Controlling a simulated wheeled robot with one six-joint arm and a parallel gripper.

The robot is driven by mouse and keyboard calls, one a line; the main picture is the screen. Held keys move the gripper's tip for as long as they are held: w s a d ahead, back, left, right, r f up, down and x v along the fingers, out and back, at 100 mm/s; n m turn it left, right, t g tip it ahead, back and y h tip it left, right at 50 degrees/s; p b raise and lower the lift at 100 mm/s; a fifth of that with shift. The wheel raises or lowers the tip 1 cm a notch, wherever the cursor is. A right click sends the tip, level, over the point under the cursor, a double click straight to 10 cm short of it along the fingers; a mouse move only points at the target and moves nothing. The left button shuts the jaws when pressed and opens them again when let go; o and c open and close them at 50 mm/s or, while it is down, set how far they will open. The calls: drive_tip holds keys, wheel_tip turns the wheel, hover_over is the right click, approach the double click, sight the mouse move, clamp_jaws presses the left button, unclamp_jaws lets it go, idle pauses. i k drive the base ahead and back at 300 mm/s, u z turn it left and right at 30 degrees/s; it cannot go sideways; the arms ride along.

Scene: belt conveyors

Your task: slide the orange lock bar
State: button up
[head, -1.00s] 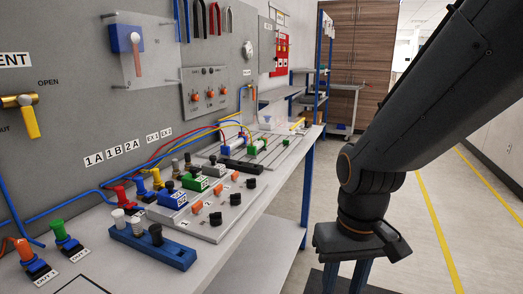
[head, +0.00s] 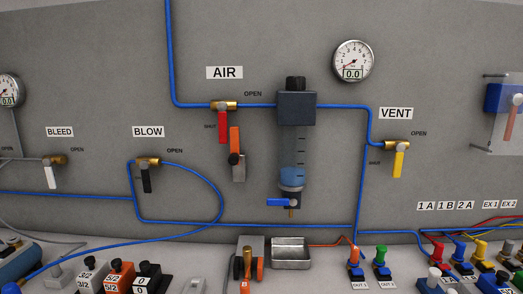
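The orange lock bar (head: 235,138) is upright on the grey wall panel, below the AIR valve and just right of its red handle (head: 222,127). A dark knob (head: 234,159) sits at the bar's lower end, in front of a grey metal plate (head: 239,174). The red handle hangs straight down from the brass AIR valve (head: 225,106), by the word SHUT. I cannot tell whether the bar touches the handle. My gripper is not in view.
A filter unit (head: 295,110) with a blue drain lever stands right of the bar. Blue air hoses run across the panel.

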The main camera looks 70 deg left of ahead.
sight(234, 159)
drive_tip(key=u, duration=2.65)
drive_tip(key=k, duration=1.35)
drive_tip(key=u, duration=0.8)
drive_tip(key=i, duration=1.65)
drive_tip(key=z, duration=0.7)
